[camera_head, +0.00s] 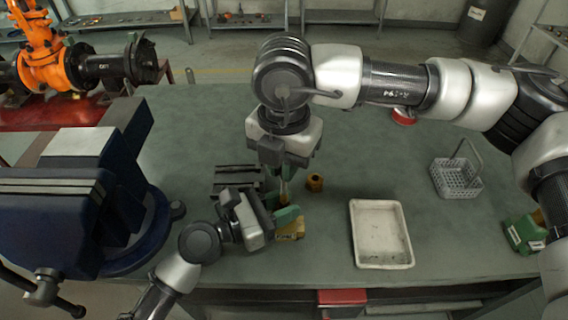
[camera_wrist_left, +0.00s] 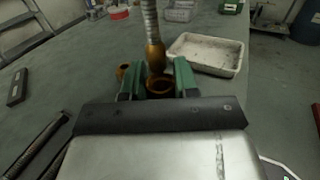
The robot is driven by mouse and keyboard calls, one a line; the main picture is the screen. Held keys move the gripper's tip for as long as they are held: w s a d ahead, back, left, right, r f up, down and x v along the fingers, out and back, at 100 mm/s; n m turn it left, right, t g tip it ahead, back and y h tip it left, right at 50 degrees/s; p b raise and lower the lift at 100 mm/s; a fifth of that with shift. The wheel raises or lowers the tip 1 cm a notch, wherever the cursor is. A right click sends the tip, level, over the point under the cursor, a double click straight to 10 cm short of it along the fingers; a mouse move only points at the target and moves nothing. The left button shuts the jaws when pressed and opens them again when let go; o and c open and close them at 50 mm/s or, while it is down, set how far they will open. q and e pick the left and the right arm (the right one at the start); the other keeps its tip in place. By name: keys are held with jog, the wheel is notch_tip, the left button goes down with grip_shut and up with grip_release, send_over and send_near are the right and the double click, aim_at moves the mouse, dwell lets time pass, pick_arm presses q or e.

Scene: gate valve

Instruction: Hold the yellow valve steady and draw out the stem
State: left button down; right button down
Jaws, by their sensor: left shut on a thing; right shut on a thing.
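The yellow valve (camera_head: 290,231) is low on the bench front, partly hidden by my left gripper (camera_head: 284,218). In the left wrist view the green fingers of my left gripper (camera_wrist_left: 159,82) are shut on both sides of the valve, whose round brass-coloured opening (camera_wrist_left: 161,87) shows between them. The stem (camera_wrist_left: 151,22) stands upright above it, a grey threaded rod with a brass lower end. That end is at or just above the opening; I cannot tell whether they touch. My right gripper (camera_head: 284,186) points down from above, shut on the stem, which it mostly hides in the head view.
A brass nut-like part (camera_head: 315,182) stands right of the grippers. A white tray (camera_head: 409,237) lies farther right, with a grey wire basket (camera_head: 457,180) and a green object (camera_head: 524,233) beyond. A large blue vise (camera_head: 75,215) fills the left. The bench between tray and basket is clear.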

pick_arm(q)
jog(key=c, duration=0.8)
grip_release()
jog(key=v, duration=1.2)
